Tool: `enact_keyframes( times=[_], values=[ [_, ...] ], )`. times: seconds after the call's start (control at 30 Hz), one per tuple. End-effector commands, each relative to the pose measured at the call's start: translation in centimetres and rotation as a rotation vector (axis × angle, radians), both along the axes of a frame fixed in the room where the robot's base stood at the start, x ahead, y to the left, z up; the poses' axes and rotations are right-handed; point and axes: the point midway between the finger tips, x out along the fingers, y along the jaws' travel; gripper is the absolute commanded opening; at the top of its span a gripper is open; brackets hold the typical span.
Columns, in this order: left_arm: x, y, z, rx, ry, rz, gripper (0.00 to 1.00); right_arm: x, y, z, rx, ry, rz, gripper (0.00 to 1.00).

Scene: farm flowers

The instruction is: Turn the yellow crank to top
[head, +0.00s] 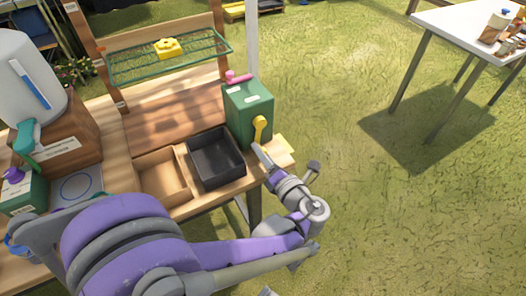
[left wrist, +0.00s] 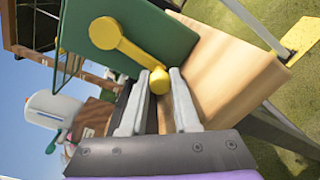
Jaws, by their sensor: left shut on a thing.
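The yellow crank (head: 260,126) is on the front face of a green box (head: 248,103) at the right end of the wooden workbench. In the head view its arm hangs downward from the hub. The left wrist view shows the crank's round hub and arm (left wrist: 125,46) close up, with its knob (left wrist: 159,82) between my finger pads. My left gripper (left wrist: 158,92) is shut on this knob. In the head view the left gripper (head: 264,158) reaches the box from the front, and the crank's lower end is partly hidden by it. My right gripper is not in view.
A pink crank (head: 238,77) sits on top of the green box. A black tray (head: 216,160) and a wooden tray (head: 163,179) lie left of it. A green wire shelf (head: 170,60) stands behind. Open grass lies right, with a white table (head: 470,27) farther off.

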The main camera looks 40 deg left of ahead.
Motion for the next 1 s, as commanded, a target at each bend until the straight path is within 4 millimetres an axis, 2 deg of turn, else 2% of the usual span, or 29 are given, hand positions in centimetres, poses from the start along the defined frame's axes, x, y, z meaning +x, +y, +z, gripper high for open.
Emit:
enact_keyframes(
  times=[0.23,0.27,0.4,1.0],
  values=[
    [0.1,0.1,0.41,0.011,-0.004,0.002,0.0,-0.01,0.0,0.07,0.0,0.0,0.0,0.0],
    [0.1,0.1,0.41,0.01,-0.004,0.002,0.33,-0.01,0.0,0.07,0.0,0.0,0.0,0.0],
    [0.1,0.09,0.38,0.011,-0.004,0.001,0.58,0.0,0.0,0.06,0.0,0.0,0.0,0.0],
    [0.14,-0.06,0.01,-0.004,-0.017,-0.001,0.59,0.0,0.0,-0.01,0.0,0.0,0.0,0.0]
  ],
)
